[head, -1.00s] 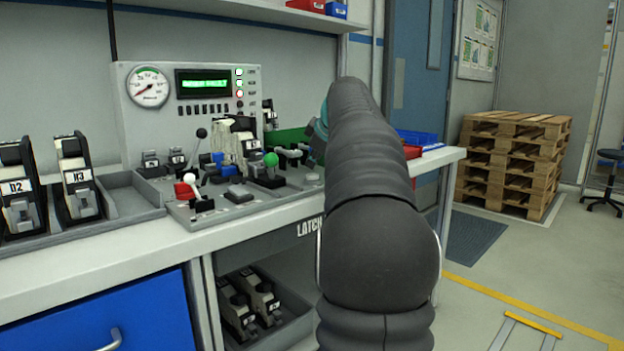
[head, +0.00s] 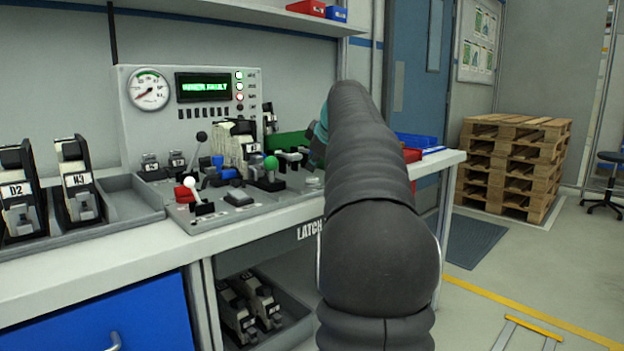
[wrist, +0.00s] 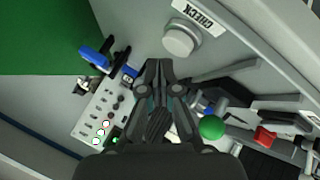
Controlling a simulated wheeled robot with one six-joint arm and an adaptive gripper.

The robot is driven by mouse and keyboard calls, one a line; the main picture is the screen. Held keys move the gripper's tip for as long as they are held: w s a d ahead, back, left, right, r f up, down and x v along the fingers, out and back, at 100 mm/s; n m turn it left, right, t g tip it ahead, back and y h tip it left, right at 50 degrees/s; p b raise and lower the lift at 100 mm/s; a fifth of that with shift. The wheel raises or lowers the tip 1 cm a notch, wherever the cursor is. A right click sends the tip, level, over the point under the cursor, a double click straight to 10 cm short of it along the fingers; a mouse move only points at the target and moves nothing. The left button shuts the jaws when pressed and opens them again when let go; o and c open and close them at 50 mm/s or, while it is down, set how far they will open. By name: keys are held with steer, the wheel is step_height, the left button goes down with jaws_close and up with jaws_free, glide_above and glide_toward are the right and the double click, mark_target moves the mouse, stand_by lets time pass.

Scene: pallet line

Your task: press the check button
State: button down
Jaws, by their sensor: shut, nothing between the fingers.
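The check button (wrist: 178,42) is a round pale grey knob in the wrist view, beside a white label (wrist: 199,14) reading CHECK. My gripper (wrist: 161,64) is shut and empty. Its fingertips appear just below and left of the button in that picture; no contact shows, and the gap in depth cannot be told. A small pale round thing (head: 313,182) at the bench edge, left of my arm, may be the same button.
A panel with a gauge (head: 149,89) and lit display (head: 204,87) stands behind. Latch units (head: 75,180) sit in trays at left. Pallets (head: 513,165) are stacked at right.

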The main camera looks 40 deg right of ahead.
mark_target(313, 178)
steer(key=shift+f, duration=0.15)
steer(key=shift+f+b, duration=0.25)
steer(key=shift+b, duration=0.05)
steer(key=shift+f+b, duration=0.45)
steer(key=shift+f, duration=0.1)
stand_by(1.0)
stand_by(0.3)
steer(key=shift+r+p, duration=0.9)
steer(key=shift+r, duration=0.05)
step_height(313, 178, up, 5)
steer(key=p, duration=0.4)
steer(key=shift+p, duration=0.35)
stand_by(0.4)
